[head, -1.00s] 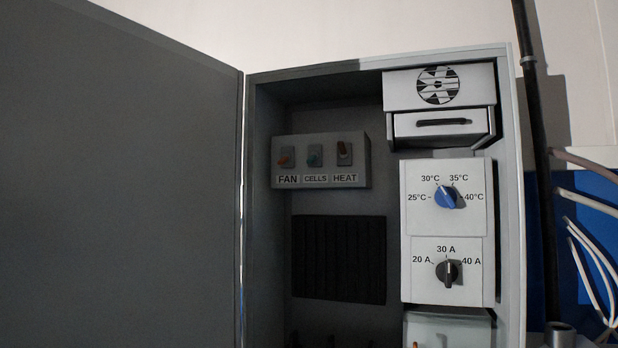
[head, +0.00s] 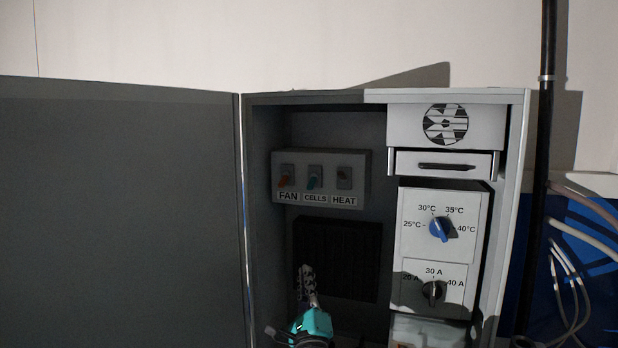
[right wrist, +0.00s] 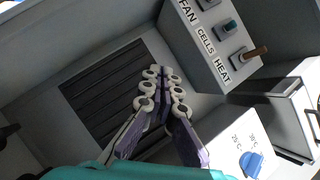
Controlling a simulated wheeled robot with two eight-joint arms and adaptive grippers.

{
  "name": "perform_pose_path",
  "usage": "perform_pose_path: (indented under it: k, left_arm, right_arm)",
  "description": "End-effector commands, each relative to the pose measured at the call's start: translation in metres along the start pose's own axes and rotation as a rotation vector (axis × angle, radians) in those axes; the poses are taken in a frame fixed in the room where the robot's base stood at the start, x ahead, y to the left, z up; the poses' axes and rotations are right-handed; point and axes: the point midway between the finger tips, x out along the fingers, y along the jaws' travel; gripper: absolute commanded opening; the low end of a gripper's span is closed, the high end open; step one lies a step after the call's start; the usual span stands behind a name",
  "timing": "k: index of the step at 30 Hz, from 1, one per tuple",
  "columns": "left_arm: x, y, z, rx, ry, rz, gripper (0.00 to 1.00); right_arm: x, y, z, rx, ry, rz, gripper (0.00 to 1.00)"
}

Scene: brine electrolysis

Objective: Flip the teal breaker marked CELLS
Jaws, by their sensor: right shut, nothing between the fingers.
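The teal CELLS breaker (head: 314,182) is the middle of three levers on a grey switch box inside the open cabinet. Its lever appears tilted downward in the head view. It also shows in the right wrist view (right wrist: 230,25), beyond the fingers at the upper right. My right gripper (head: 305,270) is below the switch box, in front of the dark ribbed panel, pointing up. In the right wrist view its fingers (right wrist: 163,78) are together and empty, apart from the breaker. My left gripper is not in view.
The orange FAN lever (head: 284,180) and brown HEAT lever (head: 345,178) flank the teal one closely. The blue temperature knob (head: 439,229) and dark current knob (head: 434,292) are to the right. The cabinet door (head: 120,220) stands open at left.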

Motion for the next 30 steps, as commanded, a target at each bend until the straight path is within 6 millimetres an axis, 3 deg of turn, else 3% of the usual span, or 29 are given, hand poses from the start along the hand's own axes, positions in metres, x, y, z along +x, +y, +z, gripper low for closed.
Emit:
perform_pose_path:
  k: [1, 3, 10, 23, 30]
  left_arm:
    - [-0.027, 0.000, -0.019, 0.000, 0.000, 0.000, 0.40]
    - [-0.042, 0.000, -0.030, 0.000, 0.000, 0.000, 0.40]
    - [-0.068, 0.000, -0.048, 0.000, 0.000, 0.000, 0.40]
    - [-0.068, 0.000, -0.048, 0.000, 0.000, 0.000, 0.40]
    - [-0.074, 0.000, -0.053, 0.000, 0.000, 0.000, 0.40]
  right_arm:
    - [0.021, -0.017, 0.022, 0.132, -0.007, -0.073, 0.00]
    - [0.033, -0.026, 0.033, 0.314, -0.016, -0.177, 0.00]
    - [0.039, -0.036, 0.043, 0.661, -0.055, -0.383, 0.00]
    - [0.037, -0.036, 0.040, 0.710, -0.063, -0.416, 0.00]
    - [0.059, -0.047, 0.039, 0.707, -0.063, -0.416, 0.00]
